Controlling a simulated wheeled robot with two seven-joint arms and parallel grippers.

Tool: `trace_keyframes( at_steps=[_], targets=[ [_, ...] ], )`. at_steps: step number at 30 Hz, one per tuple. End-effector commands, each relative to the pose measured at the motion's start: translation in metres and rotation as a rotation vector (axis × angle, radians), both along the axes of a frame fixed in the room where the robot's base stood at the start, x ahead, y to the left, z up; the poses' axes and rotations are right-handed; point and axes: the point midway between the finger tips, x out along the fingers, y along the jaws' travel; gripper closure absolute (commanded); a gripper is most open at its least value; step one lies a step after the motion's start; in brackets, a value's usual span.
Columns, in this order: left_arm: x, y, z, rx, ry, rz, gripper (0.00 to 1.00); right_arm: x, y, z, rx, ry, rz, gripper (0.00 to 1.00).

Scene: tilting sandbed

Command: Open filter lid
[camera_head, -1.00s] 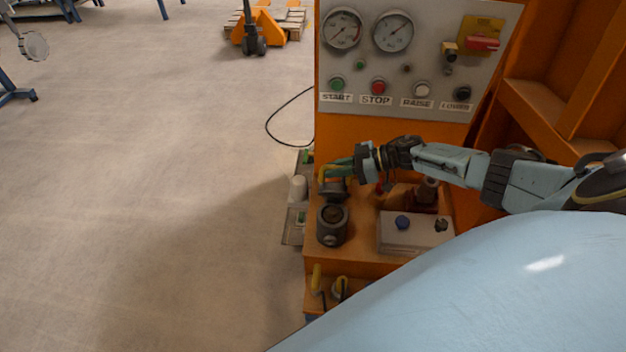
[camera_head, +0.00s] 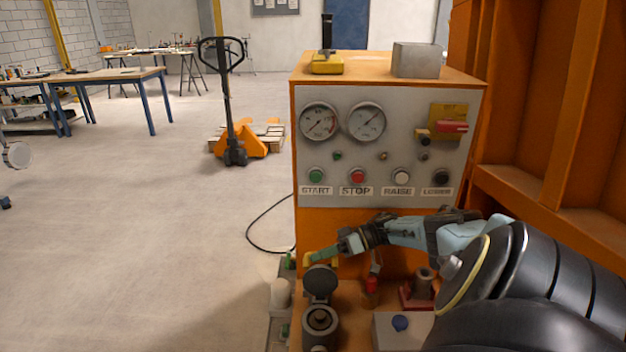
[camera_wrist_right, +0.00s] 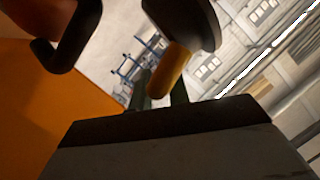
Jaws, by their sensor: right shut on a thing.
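The filter lid (camera_head: 320,280) is a dark round disc. In the head view it stands raised at the back of the dark round filter housing (camera_head: 320,322), whose open top shows. The lid's yellow handle (camera_head: 307,259) sticks up at its upper left. My right gripper (camera_head: 318,256) reaches in from the right and is shut on this handle. In the right wrist view the yellow handle (camera_wrist_right: 171,72) lies between the green fingers, with a dark round part above it. My left gripper is not in view.
The control panel (camera_head: 380,145) with gauges and buttons rises behind. A red valve (camera_head: 371,285), a red-based fitting (camera_head: 418,290) and a grey box with a blue knob (camera_head: 400,323) stand right of the housing. Open floor lies left, with a pallet jack (camera_head: 235,150) farther back.

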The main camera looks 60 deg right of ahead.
Motion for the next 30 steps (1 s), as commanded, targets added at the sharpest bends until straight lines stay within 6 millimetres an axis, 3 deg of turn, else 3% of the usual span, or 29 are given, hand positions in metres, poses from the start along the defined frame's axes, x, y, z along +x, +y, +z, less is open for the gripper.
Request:
trace_keyframes(
  at_steps=[14,15,19,30],
  targets=[
    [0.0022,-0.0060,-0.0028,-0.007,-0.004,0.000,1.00,-0.0001,0.0022,-0.0050,-0.002,0.003,0.002,1.00],
    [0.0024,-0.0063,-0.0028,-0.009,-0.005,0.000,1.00,-0.0002,0.0023,-0.0051,-0.002,0.003,0.002,0.80],
    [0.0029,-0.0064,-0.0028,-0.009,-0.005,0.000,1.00,-0.0003,0.0026,-0.0049,-0.001,0.002,0.002,0.63],
    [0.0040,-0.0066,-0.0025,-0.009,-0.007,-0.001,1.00,-0.0004,0.0019,-0.0035,0.001,0.000,0.002,0.62]
  ],
)
